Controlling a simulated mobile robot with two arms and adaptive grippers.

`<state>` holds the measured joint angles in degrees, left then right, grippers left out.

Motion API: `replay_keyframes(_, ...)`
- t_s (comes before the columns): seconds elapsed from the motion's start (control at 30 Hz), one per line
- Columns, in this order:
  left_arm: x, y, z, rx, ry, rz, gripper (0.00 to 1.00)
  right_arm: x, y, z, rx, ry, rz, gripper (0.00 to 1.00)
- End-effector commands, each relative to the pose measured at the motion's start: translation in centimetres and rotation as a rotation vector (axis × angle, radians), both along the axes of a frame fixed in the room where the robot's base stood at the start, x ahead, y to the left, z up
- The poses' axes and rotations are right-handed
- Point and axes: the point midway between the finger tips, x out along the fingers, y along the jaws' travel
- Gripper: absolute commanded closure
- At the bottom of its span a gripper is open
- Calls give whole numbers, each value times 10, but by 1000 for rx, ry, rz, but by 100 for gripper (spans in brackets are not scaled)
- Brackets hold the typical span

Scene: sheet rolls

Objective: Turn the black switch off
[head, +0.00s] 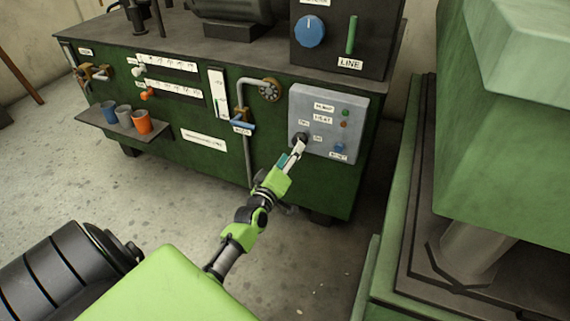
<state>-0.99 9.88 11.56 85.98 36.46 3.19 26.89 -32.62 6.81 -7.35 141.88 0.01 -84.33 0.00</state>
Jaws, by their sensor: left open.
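The black switch (301,137) is a small dark knob at the lower left of a light grey control panel (351,112) on the green machine's front. My left gripper (297,147) is at the switch, with its fingertips overlapping the knob's lower part in the head view. I cannot tell whether the fingers touch it. The jaws are open. Part of the switch and of its label is hidden behind the fingers. My right gripper is not in view.
The panel also has a green lamp (346,113), a red lamp (344,125) and a blue button (339,148). A valve handwheel (269,89) and pipe are to the left. A small shelf (100,123) holds three cups. Large green machinery (510,150) stands at right.

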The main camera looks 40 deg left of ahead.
Motion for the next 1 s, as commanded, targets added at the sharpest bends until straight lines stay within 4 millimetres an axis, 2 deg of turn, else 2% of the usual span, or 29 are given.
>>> replay_keyframes(0.1, -23, -5, -1, 0, 1, 1, 49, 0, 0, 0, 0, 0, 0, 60)
replay_keyframes(0.3, -44, -10, 0, -1, -1, 1, 49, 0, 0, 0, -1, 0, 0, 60)
replay_keyframes(0.9, -47, -11, 0, 0, 0, 0, 49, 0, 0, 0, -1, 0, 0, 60)
replay_keyframes(1.0, -48, -20, -2, 15, 22, -22, 49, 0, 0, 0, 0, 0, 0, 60)
